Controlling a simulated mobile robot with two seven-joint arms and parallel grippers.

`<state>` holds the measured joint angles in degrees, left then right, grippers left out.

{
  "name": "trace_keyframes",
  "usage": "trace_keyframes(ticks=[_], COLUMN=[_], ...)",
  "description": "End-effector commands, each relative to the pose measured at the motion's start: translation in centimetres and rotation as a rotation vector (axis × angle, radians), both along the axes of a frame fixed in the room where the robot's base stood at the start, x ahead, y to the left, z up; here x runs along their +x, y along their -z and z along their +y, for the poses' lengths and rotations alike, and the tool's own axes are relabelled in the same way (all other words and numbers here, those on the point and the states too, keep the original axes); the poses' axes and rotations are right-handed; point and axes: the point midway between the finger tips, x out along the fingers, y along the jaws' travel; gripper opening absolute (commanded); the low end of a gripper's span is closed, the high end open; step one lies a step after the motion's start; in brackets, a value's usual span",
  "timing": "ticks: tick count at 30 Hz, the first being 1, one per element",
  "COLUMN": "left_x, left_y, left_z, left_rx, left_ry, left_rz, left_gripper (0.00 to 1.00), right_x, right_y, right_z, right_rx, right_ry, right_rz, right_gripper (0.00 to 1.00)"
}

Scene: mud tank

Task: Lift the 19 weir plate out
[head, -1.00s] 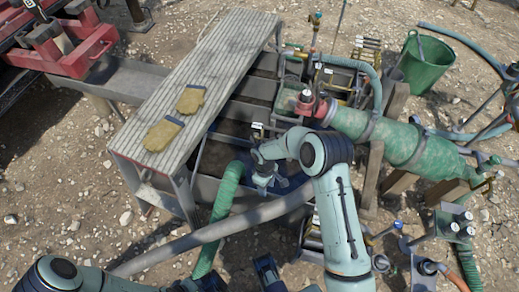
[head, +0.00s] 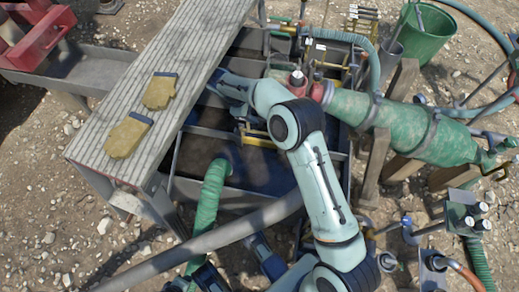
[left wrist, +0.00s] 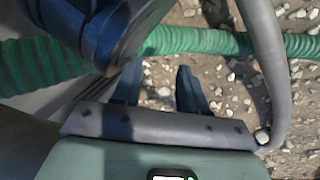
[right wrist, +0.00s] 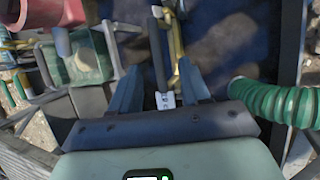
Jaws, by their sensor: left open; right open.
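In the right wrist view, a narrow grey plate edge (right wrist: 157,50) with a small white tag (right wrist: 166,100) lies between the fingers of my right gripper (right wrist: 158,75). The tag's number is too small to read, so I cannot tell if this is the 19 weir plate. A yellow bar (right wrist: 178,40) runs beside it. In the head view my right gripper (head: 226,85) is over the tank beside the walkway; it is open, and the plate is mostly hidden by my arm. My left gripper (left wrist: 160,82) is open and empty above gravel, near a green hose (left wrist: 200,42).
A ribbed walkway (head: 165,65) with two yellow gloves (head: 128,135) borders the tank on the left. A green ribbed hose (head: 210,195) and grey pipe (head: 215,235) cross the near side. A green cylinder (head: 345,105) and wooden posts stand at the right.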

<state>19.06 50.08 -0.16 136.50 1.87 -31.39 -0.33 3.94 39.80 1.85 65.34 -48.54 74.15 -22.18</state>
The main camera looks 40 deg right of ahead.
Motion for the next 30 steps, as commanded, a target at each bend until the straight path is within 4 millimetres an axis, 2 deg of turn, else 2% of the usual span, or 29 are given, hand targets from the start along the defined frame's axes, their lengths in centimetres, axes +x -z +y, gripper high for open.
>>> trace_keyframes(ticks=[1, 3, 11, 20, 30], left_x=[-0.4, -0.8, -1.7, -4.5, -4.8], left_y=[0.5, 0.8, 1.5, 3.6, 3.6], left_z=[0.1, 0.1, 0.3, 0.6, 0.7], left_rx=[0.000, 0.000, -0.003, -0.008, -0.009], left_ry=[-0.002, -0.002, -0.004, -0.012, -0.013], left_rz=[0.014, 0.028, 0.057, 0.150, 0.159], left_gripper=[0.43, 0.43, 0.43, 0.43, 0.43], right_x=[-0.2, -0.3, -0.4, -0.8, -0.9], right_y=[1.0, 1.8, 3.1, 6.9, 7.2], right_z=[-0.4, -0.8, -1.5, -3.4, -3.6], right_rx=[0.000, 0.001, 0.001, 0.002, 0.002], right_ry=[0.001, 0.002, 0.001, 0.001, 0.001], right_rz=[0.003, 0.001, -0.001, 0.001, -0.001], right_gripper=[0.46, 0.46, 0.46, 0.46, 0.46])
